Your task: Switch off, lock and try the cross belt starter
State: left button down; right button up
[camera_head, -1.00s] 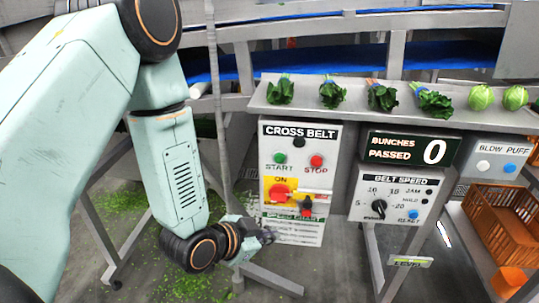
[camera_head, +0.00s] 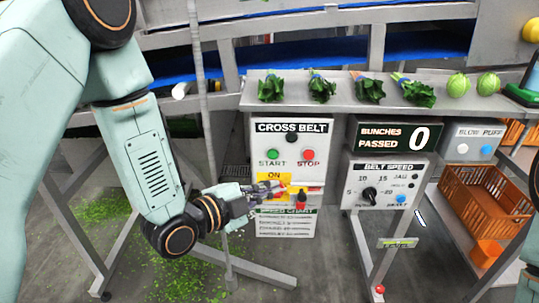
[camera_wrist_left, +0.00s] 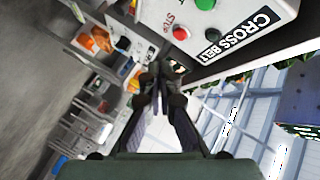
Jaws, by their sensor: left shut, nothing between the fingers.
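The cross belt starter box (camera_head: 262,150) hangs below the shelf in the head view, with a green START button (camera_head: 273,154) and a red STOP button (camera_head: 309,155). My right gripper is out of view.
The belt speed box (camera_head: 385,185) and bunches counter (camera_head: 398,136) stand to the right. Several green bunches (camera_head: 370,90) lie on the shelf above. An orange crate (camera_head: 480,205) is at far right. Green scraps (camera_head: 190,270) litter the floor.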

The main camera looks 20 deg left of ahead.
aim_at(273, 154)
pick_arm(q)
jog(key=w, duration=0.3)
jog(key=w+a, duration=0.1)
jog(key=w, duration=0.2)
jog(key=w+a, duration=0.1)
jog(key=w, duration=0.1)
jog(key=shift+w+a+f+b, duration=0.1)
jog(key=shift+w+b, duration=0.2)
jog(key=shift+w, duration=0.1)
dwell(1.5)
jog(key=shift+w+a, duration=0.15)
jog(key=shift+w, duration=0.25)
jog(key=shift+w+a, duration=0.15)
jog(key=shift+w, duration=0.3)
dwell(1.0)
jog(key=shift+s, duration=0.15)
jog(key=shift+s+d, duration=0.25)
jog(key=shift+s, duration=0.45)
